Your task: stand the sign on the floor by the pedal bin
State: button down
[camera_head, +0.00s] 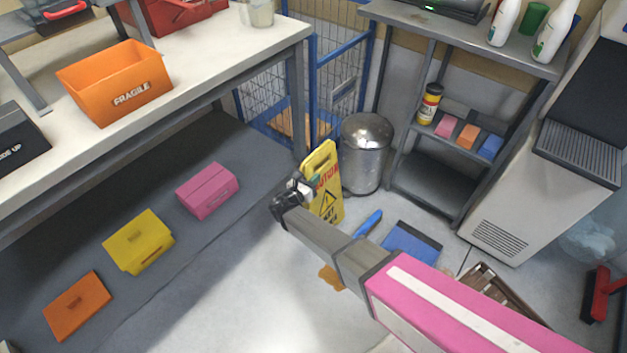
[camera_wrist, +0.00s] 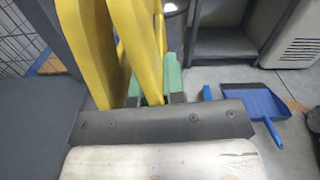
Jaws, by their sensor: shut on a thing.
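The yellow wet-floor caution sign (camera_head: 326,190) is upright just in front of the pedal bin, a metal cylinder (camera_head: 364,155). My gripper (camera_head: 301,187) is shut on the sign near its left side in the head view. In the wrist view, the sign's yellow panels (camera_wrist: 133,45) rise between the green fingertips of my gripper (camera_wrist: 155,88). A small part of the bin (camera_wrist: 172,8) shows behind the sign. The sign's lower edge appears close to the floor, but I cannot tell whether it touches.
A grey shelf unit (camera_head: 432,172) stands right of the bin, and a blue wire cage (camera_head: 318,75) stands behind. A blue dustpan (camera_head: 410,243), an orange-brown spill (camera_head: 331,278) and a brown crate (camera_head: 490,285) are on the floor. The workbench (camera_head: 225,55) is at left.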

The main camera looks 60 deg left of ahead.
jog(key=shift+f, duration=0.4)
jog(key=c, duration=1.2)
grip_release()
jog(key=shift+f, duration=0.2)
jog(key=shift+r, duration=0.2)
jog(key=v, duration=1.2)
